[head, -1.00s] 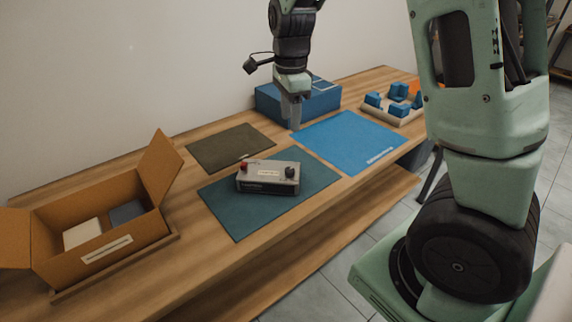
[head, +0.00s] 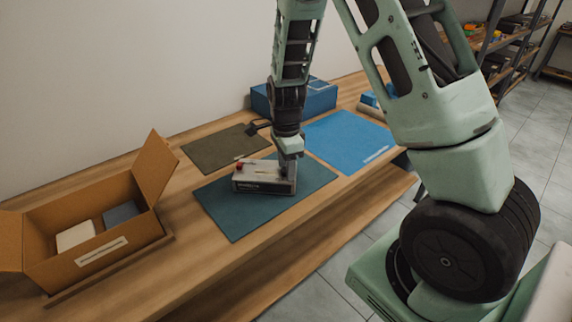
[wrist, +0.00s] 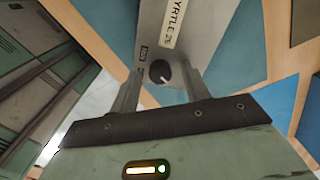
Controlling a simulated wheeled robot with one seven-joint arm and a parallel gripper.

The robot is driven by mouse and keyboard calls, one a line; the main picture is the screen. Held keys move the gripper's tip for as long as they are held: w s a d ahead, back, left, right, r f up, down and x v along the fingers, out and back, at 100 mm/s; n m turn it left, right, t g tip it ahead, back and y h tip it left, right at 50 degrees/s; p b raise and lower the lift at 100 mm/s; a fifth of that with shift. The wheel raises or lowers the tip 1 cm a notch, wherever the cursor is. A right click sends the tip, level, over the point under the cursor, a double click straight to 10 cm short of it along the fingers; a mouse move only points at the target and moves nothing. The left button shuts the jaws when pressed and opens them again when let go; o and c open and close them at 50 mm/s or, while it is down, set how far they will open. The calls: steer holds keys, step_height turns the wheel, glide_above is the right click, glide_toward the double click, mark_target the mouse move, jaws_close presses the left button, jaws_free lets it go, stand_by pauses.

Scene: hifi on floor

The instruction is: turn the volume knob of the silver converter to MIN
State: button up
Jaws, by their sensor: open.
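The silver converter (head: 262,186) sits on the dark teal mat (head: 228,214) on the bench. It has a red button at its left end. My gripper (head: 290,165) points down over the converter's right end and hides the knob in the head view. In the wrist view the dark round volume knob (wrist: 160,72) shows with a pale pointer line aimed down and slightly right. My open fingers (wrist: 161,76) stand on either side of it, apart from it as far as I can tell. A small dark label is beside the knob, its text unclear.
An open cardboard box (head: 150,225) with two blocks stands at the left. A brown mat (head: 215,148), a blue mat (head: 345,138) and a blue box (head: 310,97) lie behind and to the right. The bench's front edge is close to the teal mat.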

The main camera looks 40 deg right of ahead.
steer(key=c, duration=1)
